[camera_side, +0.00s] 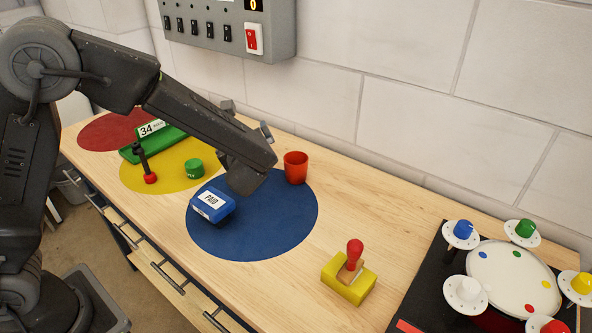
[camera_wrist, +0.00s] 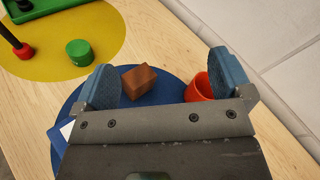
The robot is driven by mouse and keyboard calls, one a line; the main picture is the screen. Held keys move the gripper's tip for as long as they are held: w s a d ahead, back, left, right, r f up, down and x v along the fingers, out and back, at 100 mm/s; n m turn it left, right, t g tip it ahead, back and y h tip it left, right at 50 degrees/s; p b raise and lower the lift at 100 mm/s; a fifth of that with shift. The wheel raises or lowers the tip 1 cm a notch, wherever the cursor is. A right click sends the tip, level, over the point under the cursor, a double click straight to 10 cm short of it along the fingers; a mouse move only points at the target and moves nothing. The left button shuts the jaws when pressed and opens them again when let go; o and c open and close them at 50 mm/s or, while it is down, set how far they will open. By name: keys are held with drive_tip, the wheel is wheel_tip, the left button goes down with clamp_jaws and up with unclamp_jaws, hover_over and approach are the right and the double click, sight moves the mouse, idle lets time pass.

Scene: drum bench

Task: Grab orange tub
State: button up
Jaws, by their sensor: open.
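The orange tub (camera_side: 296,168) stands upright at the back right edge of the blue disc (camera_side: 283,235). In the wrist view the tub (camera_wrist: 199,89) is partly hidden behind the right finger and the gripper body. My gripper (camera_side: 247,119) is open and holds nothing; it is just left of the tub in the side view. In the wrist view the gap between its blue finger pads (camera_wrist: 160,80) shows a brown block (camera_wrist: 138,82) on the blue disc, with the tub towards the right pad. I cannot tell whether the right finger touches the tub.
A blue box marked PAID (camera_side: 212,205) sits on the disc. A green cylinder (camera_side: 194,169) and a red-based black lever (camera_side: 146,165) are on the yellow disc. A yellow block with a red-knobbed stamp (camera_side: 349,277) stands front right. The wall (camera_side: 425,130) is close behind.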

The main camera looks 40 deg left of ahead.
drive_tip(key=w+d+f+m+t+h, duration=0.3)
drive_tip(key=w+d+f+m+t, duration=0.25)
drive_tip(key=d+m, duration=0.2)
approach(294, 171)
drive_tip(key=x, duration=0.4)
drive_tip(key=shift+w+a, duration=0.15)
drive_tip(key=shift+w, duration=0.25)
drive_tip(key=shift+x, duration=3.75)
drive_tip(key=c, duration=1)
drive_tip(key=shift+o, duration=0.2)
drive_tip(key=shift+r, duration=0.1)
